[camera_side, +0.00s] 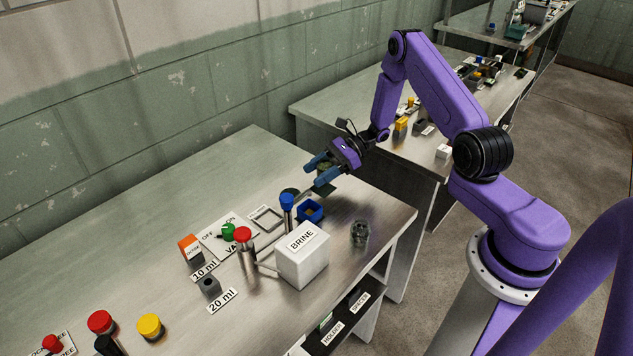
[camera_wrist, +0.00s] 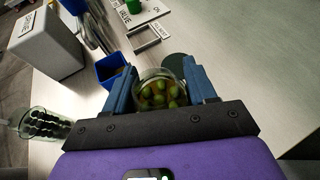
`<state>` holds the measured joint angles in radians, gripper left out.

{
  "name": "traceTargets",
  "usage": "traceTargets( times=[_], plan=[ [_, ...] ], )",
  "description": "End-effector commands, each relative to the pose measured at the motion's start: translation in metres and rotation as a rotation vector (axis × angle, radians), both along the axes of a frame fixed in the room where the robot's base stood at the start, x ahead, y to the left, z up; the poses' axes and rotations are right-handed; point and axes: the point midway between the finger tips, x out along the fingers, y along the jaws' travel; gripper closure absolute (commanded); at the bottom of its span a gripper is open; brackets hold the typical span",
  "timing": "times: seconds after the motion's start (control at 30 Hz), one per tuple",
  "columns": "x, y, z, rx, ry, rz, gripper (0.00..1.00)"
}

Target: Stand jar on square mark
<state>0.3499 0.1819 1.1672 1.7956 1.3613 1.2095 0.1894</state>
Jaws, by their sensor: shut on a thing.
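A glass jar with green olives (camera_wrist: 160,92) sits between the blue fingers of my gripper (camera_wrist: 155,72) in the wrist view. My gripper (camera_side: 317,172) is shut on this jar (camera_side: 325,170) over the far right part of the bench in the side view, and the fingers partly hide it. The square mark (camera_side: 266,219) is a dark square outline on the bench beside the valve plate, left of my gripper. It shows bare ahead of the jar in the wrist view (camera_wrist: 148,38). Whether the jar's base touches the bench is unclear.
A blue open box (camera_side: 310,211), a blue-topped post (camera_side: 287,212) and the white BRINE box (camera_side: 302,255) stand near the mark. A second glass jar (camera_side: 360,233) with dark olives stands at the right edge. A dark disc (camera_wrist: 178,66) lies just beyond my jar.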

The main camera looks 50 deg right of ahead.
Motion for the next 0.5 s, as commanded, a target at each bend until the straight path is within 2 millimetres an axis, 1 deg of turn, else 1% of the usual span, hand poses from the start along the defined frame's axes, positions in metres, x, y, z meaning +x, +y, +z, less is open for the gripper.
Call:
traceTargets(
  times=[0.17,0.23,0.4,0.5],
  plan=[
    [0.006,0.000,-0.008,0.000,-0.001,0.001,0.78],
    [0.009,-0.001,-0.015,0.001,0.000,0.001,0.78],
    [0.008,-0.001,-0.035,0.002,0.002,0.000,0.78],
    [0.009,-0.001,-0.040,0.001,-0.001,0.000,0.78]
  ],
)
